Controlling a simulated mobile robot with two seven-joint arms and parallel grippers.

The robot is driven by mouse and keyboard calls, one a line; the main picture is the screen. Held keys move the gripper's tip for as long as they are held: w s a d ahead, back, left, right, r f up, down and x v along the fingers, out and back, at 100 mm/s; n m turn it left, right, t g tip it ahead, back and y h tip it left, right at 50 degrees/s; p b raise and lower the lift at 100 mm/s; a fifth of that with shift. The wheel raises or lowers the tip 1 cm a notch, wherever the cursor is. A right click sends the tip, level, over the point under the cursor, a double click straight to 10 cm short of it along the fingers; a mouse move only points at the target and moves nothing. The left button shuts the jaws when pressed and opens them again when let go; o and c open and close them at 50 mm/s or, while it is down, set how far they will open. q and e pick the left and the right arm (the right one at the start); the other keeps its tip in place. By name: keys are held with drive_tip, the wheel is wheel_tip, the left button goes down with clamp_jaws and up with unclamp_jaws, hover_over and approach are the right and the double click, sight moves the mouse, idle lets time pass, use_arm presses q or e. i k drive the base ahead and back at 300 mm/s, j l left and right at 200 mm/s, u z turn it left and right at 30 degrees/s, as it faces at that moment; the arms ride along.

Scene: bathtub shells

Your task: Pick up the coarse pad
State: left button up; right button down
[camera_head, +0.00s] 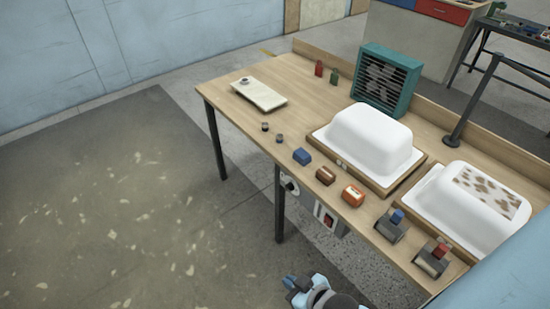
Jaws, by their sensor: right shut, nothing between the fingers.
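Three small blocks lie in a row along the front of the wooden table: a blue one (302,156), a brown one (325,175) and an orange one (353,194). They look like sanding pads; I cannot tell from their surfaces which is the coarse pad. My right gripper (290,284) is at the bottom of the view, low in front of the table and apart from the blocks. It is shut and empty. My left gripper is not in view.
Two white tub shells (370,136) (455,215) rest on the table, the right one with brown patches. A teal fan box (386,80) stands behind. Two tools (391,224) (433,258) sit near the right front edge. A pale board (258,95) lies left.

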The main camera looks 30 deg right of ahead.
sight(325, 175)
drive_tip(key=i+j+z, duration=0.1)
drive_tip(key=i, duration=0.35)
drive_tip(key=i+j+z, duration=0.15)
drive_tip(key=i, duration=0.3)
drive_tip(key=i+j+z, duration=0.1)
drive_tip(key=i+j, duration=0.2)
drive_tip(key=i, duration=0.15)
drive_tip(key=i+z, duration=0.15)
drive_tip(key=z, duration=0.25)
drive_tip(key=i+j+z, duration=0.1)
drive_tip(key=z, duration=0.25)
drive_tip(key=i+j+z, duration=0.15)
drive_tip(key=z, duration=0.25)
drive_tip(key=i+j+z, duration=0.1)
drive_tip(key=z, duration=0.3)
drive_tip(key=i+j+z, duration=0.1)
drive_tip(key=z, duration=0.4)
drive_tip(key=j+z, duration=0.25)
drive_tip(key=z, duration=0.25)
drive_tip(key=i+j+z, duration=0.1)
drive_tip(key=j+z, duration=0.15)
drive_tip(key=z, duration=0.25)
